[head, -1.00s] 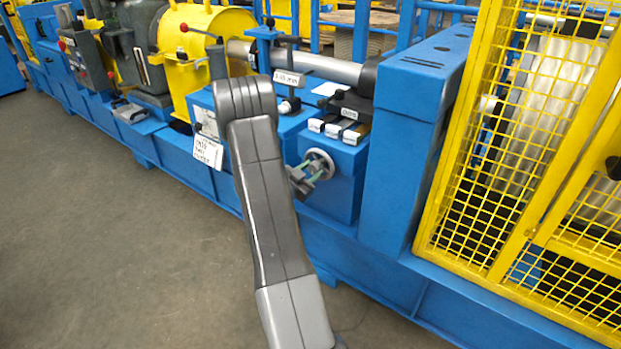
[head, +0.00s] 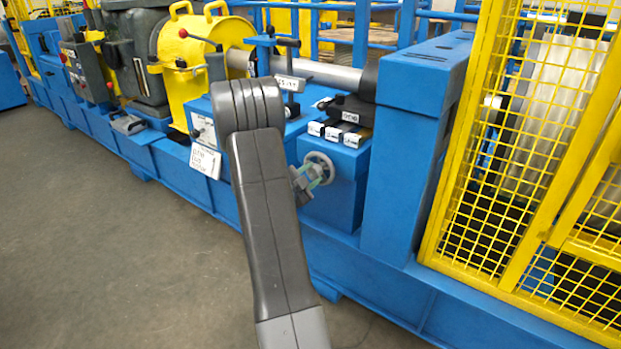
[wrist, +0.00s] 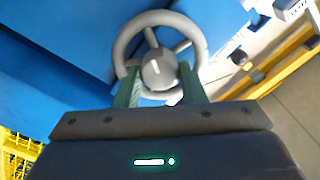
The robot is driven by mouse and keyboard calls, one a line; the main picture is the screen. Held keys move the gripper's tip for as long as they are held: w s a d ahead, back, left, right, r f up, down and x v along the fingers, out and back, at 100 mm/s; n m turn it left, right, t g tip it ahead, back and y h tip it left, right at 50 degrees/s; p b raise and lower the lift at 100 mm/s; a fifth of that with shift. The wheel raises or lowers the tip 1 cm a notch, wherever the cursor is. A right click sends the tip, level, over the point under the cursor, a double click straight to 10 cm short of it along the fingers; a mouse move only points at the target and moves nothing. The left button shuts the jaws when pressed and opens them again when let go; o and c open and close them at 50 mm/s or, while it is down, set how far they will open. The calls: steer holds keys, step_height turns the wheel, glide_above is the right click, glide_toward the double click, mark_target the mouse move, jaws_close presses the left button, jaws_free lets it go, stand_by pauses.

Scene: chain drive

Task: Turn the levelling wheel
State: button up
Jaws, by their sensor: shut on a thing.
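The levelling wheel (head: 319,165) is a small grey spoked handwheel on the front of a blue housing (head: 333,190), right of my arm in the head view. In the wrist view the wheel (wrist: 160,20) faces me, with a round hub marked by a white line. My gripper (wrist: 160,88) has two green fingers, one on each side of the lower hub and rim. It is shut on the wheel. In the head view my gripper (head: 310,178) shows small at the wheel, partly behind my arm. The exact finger contact is partly hidden.
A steel shaft (head: 330,73) runs above the housing to a blue upright (head: 415,150). Yellow mesh guarding (head: 500,190) stands at the right. A white paper sign (head: 205,161) hangs left of my arm. The grey floor (head: 120,240) in front is clear.

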steer(key=o, duration=1)
steer(key=p+v, duration=0.3)
steer(key=v, duration=1.1)
steer(key=shift+w+d, duration=0.15)
steer(key=b+x, duration=0.3)
steer(key=x, duration=1)
steer(key=shift+w+d, duration=0.25)
steer(key=shift+w, duration=0.05)
steer(key=shift+a, duration=0.1)
